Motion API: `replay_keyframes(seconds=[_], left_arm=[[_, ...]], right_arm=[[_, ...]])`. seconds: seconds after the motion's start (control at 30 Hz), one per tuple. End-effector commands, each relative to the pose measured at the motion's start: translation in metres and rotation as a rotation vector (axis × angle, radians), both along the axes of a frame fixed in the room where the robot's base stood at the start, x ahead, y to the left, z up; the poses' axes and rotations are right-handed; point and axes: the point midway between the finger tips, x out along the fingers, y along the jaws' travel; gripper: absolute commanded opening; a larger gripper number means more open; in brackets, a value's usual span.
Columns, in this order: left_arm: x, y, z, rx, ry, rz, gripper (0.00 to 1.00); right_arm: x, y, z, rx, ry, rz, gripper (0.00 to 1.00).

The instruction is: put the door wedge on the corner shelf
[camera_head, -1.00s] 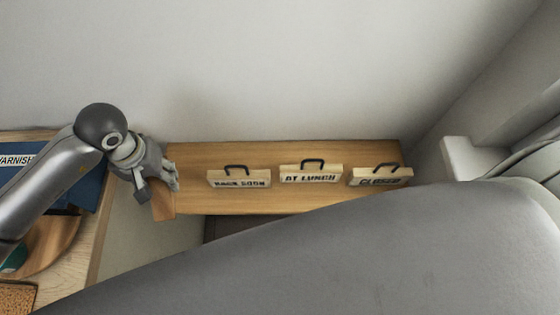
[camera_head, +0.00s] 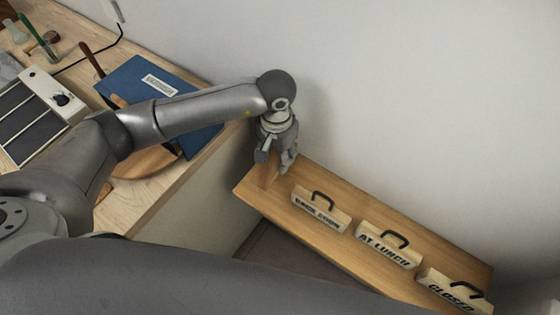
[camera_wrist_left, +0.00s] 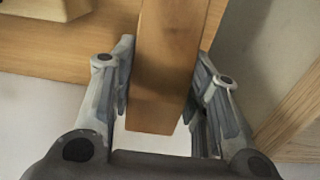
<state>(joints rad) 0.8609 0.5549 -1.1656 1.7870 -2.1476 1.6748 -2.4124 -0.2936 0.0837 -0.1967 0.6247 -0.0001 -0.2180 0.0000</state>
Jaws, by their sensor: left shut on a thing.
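My left gripper (camera_head: 278,165) reaches down at the left end of the wooden corner shelf (camera_head: 300,233). In the left wrist view its two fingers (camera_wrist_left: 165,95) are shut on the sides of a plain brown wooden door wedge (camera_wrist_left: 170,55). The wedge's near end sticks out between the fingers, and the shelf lies behind it. In the head view the wedge (camera_head: 264,174) shows only partly below the fingers, over the shelf's left end. I cannot tell whether it touches the shelf. My right gripper is not in view.
A wall (camera_head: 400,110) rises behind. A wooden workbench (camera_head: 160,195) at the left holds a blue book-like item (camera_head: 205,140) and a white box (camera_head: 65,100).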

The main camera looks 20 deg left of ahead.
Motion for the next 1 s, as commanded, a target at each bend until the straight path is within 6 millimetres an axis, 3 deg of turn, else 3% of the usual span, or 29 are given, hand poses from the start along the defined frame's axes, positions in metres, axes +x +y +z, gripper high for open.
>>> replay_keyframes(seconds=[0.4,0.77,0.8,0.93,1.0], left_arm=[[0.0,-0.001,-0.042,-0.001,-0.001,0.0,0.12],[0.0,0.0,-0.047,-0.001,-0.003,-0.001,0.12],[0.0,0.0,-0.046,-0.001,-0.002,-0.001,0.46],[0.0,0.0,-0.045,-0.001,-0.002,-0.001,0.63],[0.0,0.0,-0.045,-0.001,-0.002,-0.001,0.64]], right_arm=[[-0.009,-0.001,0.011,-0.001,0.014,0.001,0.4],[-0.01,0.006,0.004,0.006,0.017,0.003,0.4],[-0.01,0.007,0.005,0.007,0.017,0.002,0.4],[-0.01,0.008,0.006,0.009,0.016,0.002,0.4],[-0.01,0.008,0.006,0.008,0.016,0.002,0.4]])
